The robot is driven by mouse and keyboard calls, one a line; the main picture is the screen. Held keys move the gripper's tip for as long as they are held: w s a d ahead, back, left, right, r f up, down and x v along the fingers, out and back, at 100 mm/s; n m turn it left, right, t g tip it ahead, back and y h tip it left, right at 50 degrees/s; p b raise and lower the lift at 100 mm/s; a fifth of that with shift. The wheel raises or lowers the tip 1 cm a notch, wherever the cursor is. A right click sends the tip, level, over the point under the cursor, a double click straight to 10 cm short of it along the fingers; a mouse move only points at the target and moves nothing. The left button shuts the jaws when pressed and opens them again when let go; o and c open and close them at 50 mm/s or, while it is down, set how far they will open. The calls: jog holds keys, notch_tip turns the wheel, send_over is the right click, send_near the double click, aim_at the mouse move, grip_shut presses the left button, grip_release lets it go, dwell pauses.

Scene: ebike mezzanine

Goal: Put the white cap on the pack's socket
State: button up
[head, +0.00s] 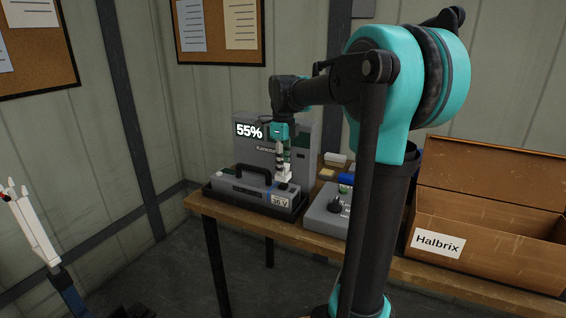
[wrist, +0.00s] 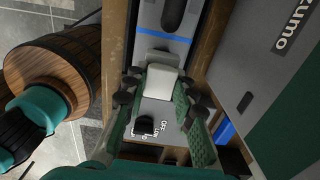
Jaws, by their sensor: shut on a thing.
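The pack (head: 243,194) is a grey case with a black handle and a "36 V" label, lying near the table's left end. It also shows in the wrist view (wrist: 150,40), with a blue strip across it. My gripper (head: 284,172) points down over the pack's right end. Its green-padded fingers (wrist: 163,98) are shut on the white cap (wrist: 160,81). The cap is a small white block in the head view (head: 284,179), low at the pack's top. The socket is not clearly visible, and I cannot tell whether the cap touches the pack.
A grey unit (head: 301,137) showing "55%" stands behind the pack. A grey box with a black knob (head: 335,205) sits close on the right, a blue item (head: 347,180) behind it. An open "Halbrix" carton (head: 480,245) stands at the table's right.

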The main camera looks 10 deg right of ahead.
jog(key=shift+f, duration=1.55)
jog(key=shift+f, duration=0.25)
jog(key=o, duration=1.1)
jog(key=shift+o, duration=0.2)
notch_tip(320, 180, up, 18)
dwell(0.6)
dwell(0.4)
